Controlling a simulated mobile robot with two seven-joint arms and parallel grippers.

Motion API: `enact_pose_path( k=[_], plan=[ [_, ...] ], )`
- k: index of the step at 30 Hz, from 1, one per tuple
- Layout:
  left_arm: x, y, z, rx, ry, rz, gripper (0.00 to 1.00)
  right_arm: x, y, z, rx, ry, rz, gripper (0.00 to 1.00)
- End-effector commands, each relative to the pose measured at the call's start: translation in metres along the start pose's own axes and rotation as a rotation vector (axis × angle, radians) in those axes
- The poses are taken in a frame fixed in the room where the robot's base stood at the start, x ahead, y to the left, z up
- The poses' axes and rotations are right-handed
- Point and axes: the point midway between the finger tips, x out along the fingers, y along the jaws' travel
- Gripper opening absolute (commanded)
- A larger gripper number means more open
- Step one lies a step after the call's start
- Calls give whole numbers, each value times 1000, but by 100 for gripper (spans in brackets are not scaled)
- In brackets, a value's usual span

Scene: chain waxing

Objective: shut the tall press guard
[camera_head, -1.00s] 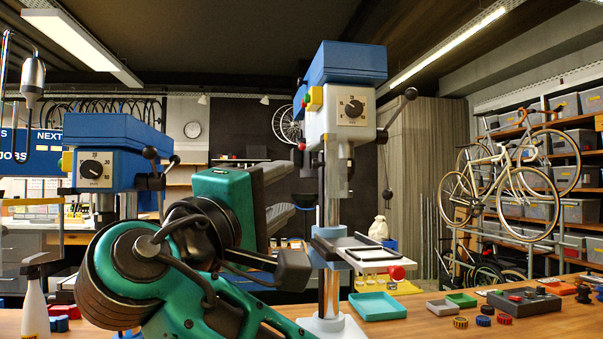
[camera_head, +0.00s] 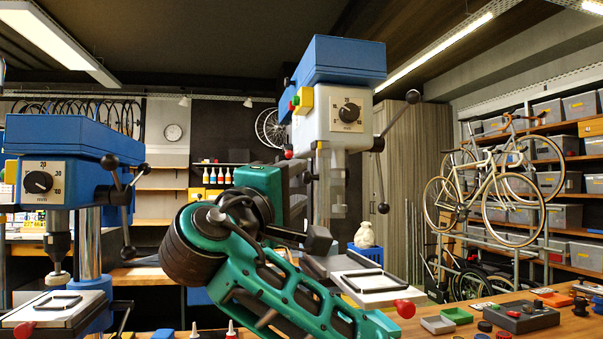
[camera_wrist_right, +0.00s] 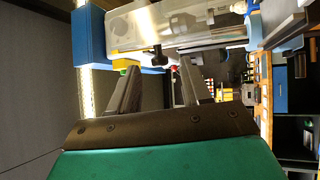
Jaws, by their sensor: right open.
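The tall press (camera_head: 345,62) stands right of centre in the head view, with a blue top and a pale dial front. Its see-through guard (camera_head: 340,185) hangs below the head, partly hidden by my right arm. In the right wrist view the clear guard (camera_wrist_right: 185,25) crosses the top, and a small black knob (camera_wrist_right: 157,55) sticks out from it. My right gripper (camera_head: 308,178) is beside the guard. In the wrist view its fingers (camera_wrist_right: 158,68) are apart and empty, with the knob showing between their tips. I cannot tell whether they touch it. My left gripper is out of view.
A shorter blue press (camera_head: 72,150) with lever balls stands at the left. The tall press's table (camera_head: 372,283) with a red knob is below its head. Its lever (camera_head: 398,120) sticks out to the right. A green tray (camera_head: 457,315) and small parts lie on the bench at the lower right.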

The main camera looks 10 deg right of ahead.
Motion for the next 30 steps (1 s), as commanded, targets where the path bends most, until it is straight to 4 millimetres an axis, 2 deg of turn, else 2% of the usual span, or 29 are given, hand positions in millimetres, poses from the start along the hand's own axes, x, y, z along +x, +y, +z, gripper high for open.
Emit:
enact_pose_path(
  k=[3, 6, 17, 30],
  plan=[
    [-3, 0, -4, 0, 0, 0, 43, 18, 2, 0, -2, -2, 1, 48],
    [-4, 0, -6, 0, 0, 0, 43, 25, 1, 0, 0, -1, 1, 48],
    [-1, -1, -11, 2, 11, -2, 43, 30, 0, 0, 0, 1, 1, 48],
    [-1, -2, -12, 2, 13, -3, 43, 30, 0, 0, 0, 1, 0, 7]
  ],
)
